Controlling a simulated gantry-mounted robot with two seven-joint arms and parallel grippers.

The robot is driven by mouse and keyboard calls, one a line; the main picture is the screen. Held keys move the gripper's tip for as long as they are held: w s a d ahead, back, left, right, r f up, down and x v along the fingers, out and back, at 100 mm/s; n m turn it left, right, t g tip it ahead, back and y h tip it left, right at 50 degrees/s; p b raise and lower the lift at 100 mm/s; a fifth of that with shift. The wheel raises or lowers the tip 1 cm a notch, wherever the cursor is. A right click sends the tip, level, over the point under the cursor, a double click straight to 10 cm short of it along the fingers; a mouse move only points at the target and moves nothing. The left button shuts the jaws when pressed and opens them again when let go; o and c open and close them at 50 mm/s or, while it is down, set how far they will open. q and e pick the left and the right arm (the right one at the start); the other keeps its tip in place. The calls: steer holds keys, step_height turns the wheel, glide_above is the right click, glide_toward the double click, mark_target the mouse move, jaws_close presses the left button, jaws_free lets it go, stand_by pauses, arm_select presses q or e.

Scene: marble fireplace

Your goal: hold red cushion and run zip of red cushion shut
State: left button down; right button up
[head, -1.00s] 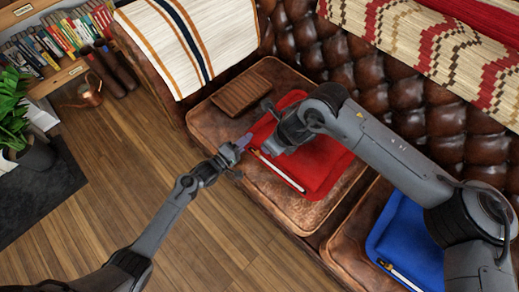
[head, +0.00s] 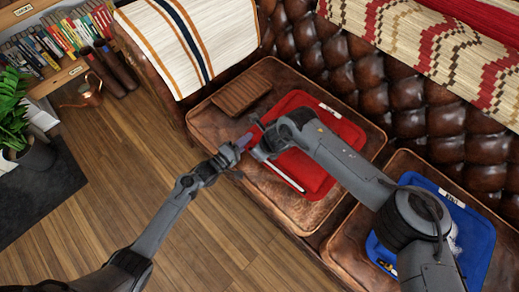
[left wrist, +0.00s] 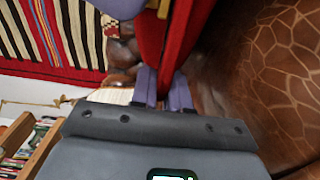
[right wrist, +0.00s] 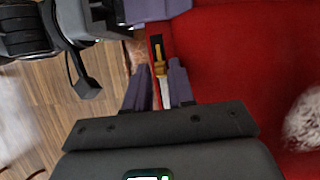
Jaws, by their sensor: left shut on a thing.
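The red cushion (head: 340,128) lies on the brown leather seat, with a pale zip (head: 283,175) along its front edge. My left gripper (head: 241,145) is at the cushion's left end. In the left wrist view its purple fingers (left wrist: 163,88) are shut on a red edge of the cushion (left wrist: 178,40). My right gripper (head: 260,143) is beside it, over the zip's left end. In the right wrist view its fingers (right wrist: 159,88) stand apart on either side of the zip's white strip, with the gold zip pull (right wrist: 159,62) just beyond them. Whether they touch the zip is unclear.
A blue cushion (head: 477,225) lies on the seat to the right, partly behind my right arm. A brown slatted tray (head: 242,92) lies behind my grippers. The tufted sofa back (head: 360,70) rises behind. Wooden floor lies open in front.

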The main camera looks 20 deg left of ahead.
jaws_close()
stand_by(1.5)
